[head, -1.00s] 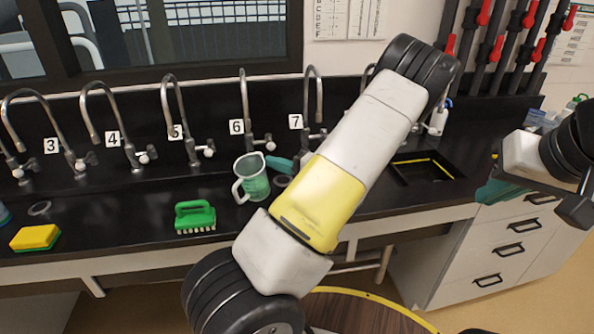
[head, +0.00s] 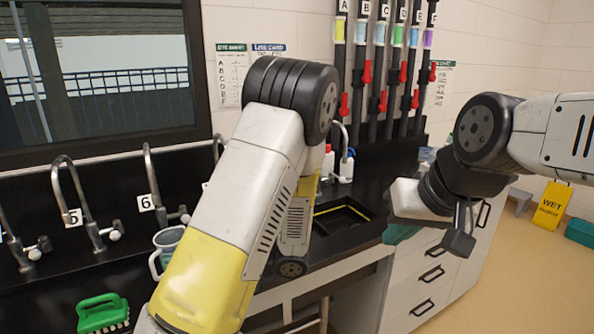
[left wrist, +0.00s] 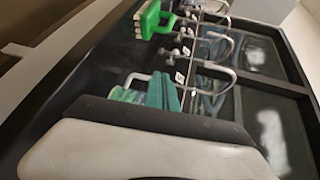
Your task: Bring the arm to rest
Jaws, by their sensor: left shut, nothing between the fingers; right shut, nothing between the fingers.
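My left arm (head: 245,200), white and yellow, crosses the middle of the head view, bent at its black elbow joint. Its gripper is hidden there. In the left wrist view the teal fingers of my left gripper (left wrist: 162,92) are shut and empty, in front of a clear jug (left wrist: 128,94). I cannot tell whether they touch the jug. My right arm (head: 550,130) comes in from the right in the head view. Its right gripper (head: 400,233), with teal fingers, is shut and empty, in front of the white drawers, right of the sink.
The jug (head: 168,240) and a green brush (head: 102,313) stand on the black counter. Numbered taps (head: 75,205) line its back. A yellow-edged sink (head: 340,218) lies behind my left arm. Coloured tubes (head: 382,70) hang on the wall. A yellow wet-floor sign (head: 551,206) stands right.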

